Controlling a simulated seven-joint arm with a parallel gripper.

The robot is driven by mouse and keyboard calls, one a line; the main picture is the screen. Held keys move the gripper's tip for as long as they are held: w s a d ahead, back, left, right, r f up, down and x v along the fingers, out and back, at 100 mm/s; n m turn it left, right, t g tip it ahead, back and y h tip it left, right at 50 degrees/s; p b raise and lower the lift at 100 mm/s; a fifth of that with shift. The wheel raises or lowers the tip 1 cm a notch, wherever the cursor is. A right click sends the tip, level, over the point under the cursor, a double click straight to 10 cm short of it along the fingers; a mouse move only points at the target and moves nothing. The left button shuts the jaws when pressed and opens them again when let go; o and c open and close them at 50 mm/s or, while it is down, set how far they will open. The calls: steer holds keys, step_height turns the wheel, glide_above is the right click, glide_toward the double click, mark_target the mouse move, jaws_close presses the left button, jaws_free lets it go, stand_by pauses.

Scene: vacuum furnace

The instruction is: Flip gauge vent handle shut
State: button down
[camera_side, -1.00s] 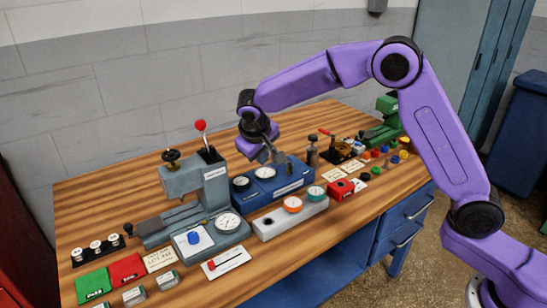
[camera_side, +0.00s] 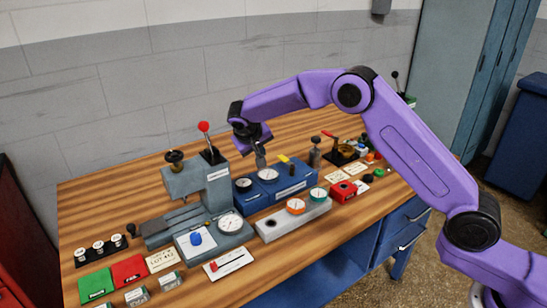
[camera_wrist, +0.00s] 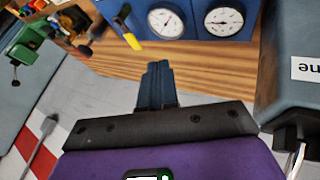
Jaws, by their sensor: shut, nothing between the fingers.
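A blue box (camera_side: 285,187) with round gauges stands in the middle of the bench, and it shows at the top of the wrist view (camera_wrist: 200,37). A small handle with a yellow grip (camera_side: 283,158) sticks up at the back of the box. In the wrist view the yellow grip (camera_wrist: 132,40) hangs on a dark lever left of the two white dials. My gripper (camera_side: 260,160) is above the back of the box, left of the handle in the side view. Its fingers (camera_wrist: 156,75) are closed together and empty, apart from the yellow grip in the wrist view.
A grey press with a red-knobbed lever (camera_side: 204,127) stands close left of my gripper. A metal post (camera_side: 315,153) and a red-handled valve (camera_side: 330,134) stand to the right. A grey gauge block (camera_side: 265,226) lies in front. Bare wood lies behind the box.

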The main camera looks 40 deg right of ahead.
mark_target(287, 161)
steer(key=x, duration=0.9)
steer(key=shift+d+f, duration=0.15)
steer(key=shift+w+d+f, duration=0.15)
steer(key=shift+d+f, duration=0.05)
steer(key=shift+d, duration=1.95)
